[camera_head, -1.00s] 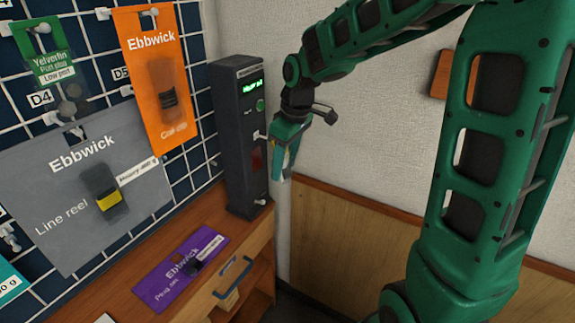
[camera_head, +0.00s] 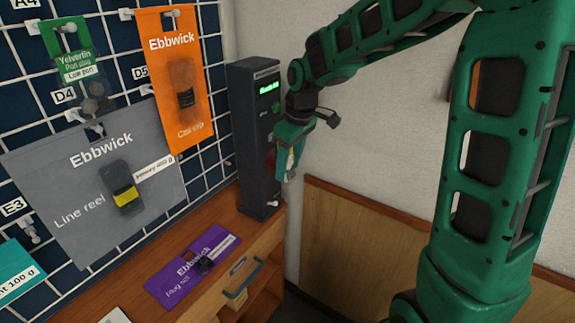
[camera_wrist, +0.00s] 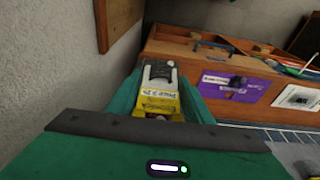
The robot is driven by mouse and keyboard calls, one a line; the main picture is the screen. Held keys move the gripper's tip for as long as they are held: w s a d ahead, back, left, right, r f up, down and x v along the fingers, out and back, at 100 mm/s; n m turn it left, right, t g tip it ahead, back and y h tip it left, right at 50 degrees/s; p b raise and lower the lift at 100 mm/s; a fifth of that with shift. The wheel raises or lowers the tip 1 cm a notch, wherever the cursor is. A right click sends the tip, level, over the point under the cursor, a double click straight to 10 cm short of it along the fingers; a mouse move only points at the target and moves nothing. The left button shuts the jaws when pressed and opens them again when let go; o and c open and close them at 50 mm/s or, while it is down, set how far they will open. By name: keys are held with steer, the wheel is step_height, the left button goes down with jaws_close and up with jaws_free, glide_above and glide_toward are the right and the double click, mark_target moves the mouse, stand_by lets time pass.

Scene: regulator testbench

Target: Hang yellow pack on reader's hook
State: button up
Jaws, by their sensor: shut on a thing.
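My gripper (camera_head: 290,160) is shut on the yellow pack (camera_wrist: 158,103), which shows between the fingers in the wrist view with a white label and a grey-and-white part. In the head view only a thin pale-yellow sliver of the pack (camera_head: 291,158) shows. The reader (camera_head: 247,150) is a dark upright box with a green lit display, standing on the wooden bench. My gripper is at the reader's right front edge in the picture and covers part of its front. A pale peg (camera_head: 273,203) sticks out low on the reader. Any hook behind my gripper is hidden.
A blue pegboard left of the reader carries an orange pack (camera_head: 173,110), a large grey pack (camera_head: 90,195) and a green pack (camera_head: 75,70). A purple pack (camera_head: 190,270) lies on the wooden bench (camera_head: 205,213). A white wall is on the right.

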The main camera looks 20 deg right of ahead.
stand_by(0.3)
steer(key=o, duration=1.2)
step_height(320, 180, up, 10)
steer(key=s+d+r, duration=0.1)
steer(key=s+d+f+m, duration=0.3)
steer(key=s+d+m, duration=0.1)
steer(key=s, duration=0.6)
steer(key=s+d+f+m+g, duration=0.1)
steer(key=s+d+f+m, duration=0.2)
steer(key=s, duration=0.7)
steer(key=s+d+f+m+h, duration=0.1)
steer(key=s+d+f+m, duration=0.2)
steer(key=s+d+m, duration=0.3)
steer(key=s+d, duration=0.3)
steer(key=s, duration=0.2)
steer(key=shift+d+f+m+g, duration=0.25)
steer(key=shift+d+m+g, duration=0.05)
steer(key=shift+d, duration=0.05)
